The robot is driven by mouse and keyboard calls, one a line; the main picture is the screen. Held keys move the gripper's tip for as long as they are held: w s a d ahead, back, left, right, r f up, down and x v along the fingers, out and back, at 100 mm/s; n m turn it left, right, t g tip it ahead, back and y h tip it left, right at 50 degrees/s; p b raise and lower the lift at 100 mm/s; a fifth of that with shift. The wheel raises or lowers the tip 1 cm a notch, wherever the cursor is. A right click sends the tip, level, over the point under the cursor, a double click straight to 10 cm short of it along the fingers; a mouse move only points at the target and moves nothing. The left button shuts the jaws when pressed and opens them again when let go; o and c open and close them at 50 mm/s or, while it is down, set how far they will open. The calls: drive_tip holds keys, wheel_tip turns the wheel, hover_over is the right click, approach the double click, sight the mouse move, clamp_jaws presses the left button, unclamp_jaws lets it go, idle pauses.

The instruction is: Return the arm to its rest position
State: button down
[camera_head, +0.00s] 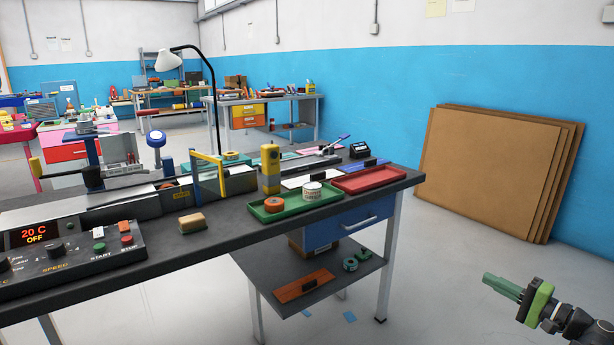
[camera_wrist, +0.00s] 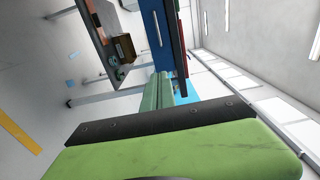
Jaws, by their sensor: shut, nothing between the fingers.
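My gripper (camera_head: 503,287) is at the lower right in the head view, with green fingers pointing left. It hangs over open floor, to the right of the workbench and apart from it. Its fingers also show in the wrist view (camera_wrist: 157,92), where they lie together with nothing between them. The rest of my arm is cut off by the right edge of the head view.
The dark workbench (camera_head: 110,265) carries a green tray (camera_head: 270,215), a red tray (camera_head: 371,179) and a control panel. Its lower shelf (camera_head: 330,300) holds a brown block. Large brown boards (camera_head: 485,170) lean on the blue wall. The floor around my gripper is clear.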

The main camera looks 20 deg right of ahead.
drive_tip(key=w+a+r+n+g+y+p, duration=0.1)
drive_tip(key=w+a+r+n+y+p, duration=0.15)
drive_tip(key=w+a+r+p, duration=0.4)
drive_tip(key=w+a+r+n+g+y+p, duration=0.1)
drive_tip(key=w+a+r+n+y+p, duration=0.2)
drive_tip(key=w+a, duration=0.55)
drive_tip(key=w+a+r+n+g+y+p, duration=0.1)
drive_tip(key=w+a+r+g+y+p, duration=0.15)
drive_tip(key=w+a+p, duration=0.45)
drive_tip(key=w+a+r+n+g+y+p, duration=0.1)
drive_tip(key=w+a+r+g+p, duration=0.25)
drive_tip(key=a, duration=0.75)
drive_tip(key=s+a+r+n+g+h+p, duration=0.1)
drive_tip(key=a+n+g+h+p, duration=0.15)
drive_tip(key=a+p, duration=0.6)
drive_tip(key=s+a+n+g+h+p, duration=0.1)
drive_tip(key=s+a+n+g+p, duration=0.2)
drive_tip(key=a, duration=1)
drive_tip(key=a+r+n+g+h+p, duration=0.15)
drive_tip(key=a+g+p, duration=0.35)
drive_tip(key=a, duration=0.6)
drive_tip(key=s+d+f+n+h+p, duration=0.1)
drive_tip(key=s+d+f+h, duration=0.2)
drive_tip(key=d+h, duration=0.4)
drive_tip(key=d+f+t, duration=0.1)
drive_tip(key=d, duration=0.1)
drive_tip(key=shift+d, duration=0.35)
drive_tip(key=shift+f+n, duration=0.1)
drive_tip(key=shift+n, duration=0.15)
